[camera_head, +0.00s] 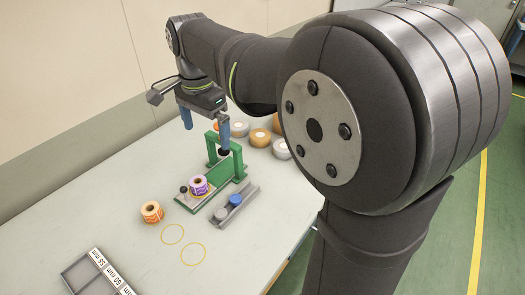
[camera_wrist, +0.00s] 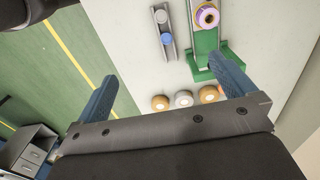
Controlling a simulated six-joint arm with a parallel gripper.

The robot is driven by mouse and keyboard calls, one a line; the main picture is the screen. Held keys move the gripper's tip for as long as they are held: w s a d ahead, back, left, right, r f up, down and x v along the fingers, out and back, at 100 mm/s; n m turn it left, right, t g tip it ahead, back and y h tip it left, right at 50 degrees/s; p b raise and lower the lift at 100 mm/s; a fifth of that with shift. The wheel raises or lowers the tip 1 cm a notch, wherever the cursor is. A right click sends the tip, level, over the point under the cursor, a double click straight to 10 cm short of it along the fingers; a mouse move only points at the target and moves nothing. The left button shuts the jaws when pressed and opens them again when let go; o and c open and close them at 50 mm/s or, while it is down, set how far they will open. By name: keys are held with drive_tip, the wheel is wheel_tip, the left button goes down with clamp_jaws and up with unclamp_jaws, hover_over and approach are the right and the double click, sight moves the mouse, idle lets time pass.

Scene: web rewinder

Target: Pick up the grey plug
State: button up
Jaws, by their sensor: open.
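The grey plug (camera_head: 221,214) sits at the near end of a narrow grey holder (camera_head: 247,193), beside a blue plug (camera_head: 236,200). In the wrist view the grey plug (camera_wrist: 161,16) is near the top edge, with the blue plug (camera_wrist: 166,39) below it. My gripper (camera_head: 205,126) is open and empty, up over the far part of the table, beyond the holder and apart from both plugs. Its two blue fingers are spread wide in the wrist view (camera_wrist: 162,70).
The green rewinder (camera_head: 217,178) stands left of the holder and carries a purple roll (camera_head: 198,185). An orange roll (camera_head: 152,211) and two yellow rings (camera_head: 172,234) lie nearer. Several rolls (camera_head: 260,137) stand behind. A labelled grey tray (camera_head: 85,262) is front left.

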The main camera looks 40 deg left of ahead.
drive_tip(key=c, duration=0.9)
drive_tip(key=shift+o, duration=0.2)
drive_tip(key=a+f+n+h, duration=0.2)
drive_tip(key=a+f+n, duration=0.2)
drive_tip(key=f+n, duration=0.35)
drive_tip(key=n+h, duration=0.3)
drive_tip(key=n, duration=0.8)
hover_over(220, 212)
drive_tip(key=a, duration=0.3)
wheel_tip(220, 212, down, 19)
drive_tip(key=shift+s+a+f, duration=0.1)
drive_tip(key=shift+a+f, duration=0.05)
drive_tip(key=x, duration=0.4)
drive_tip(key=shift+d, duration=0.35)
drive_tip(key=shift+d+f, duration=0.2)
drive_tip(key=shift+f, duration=0.3)
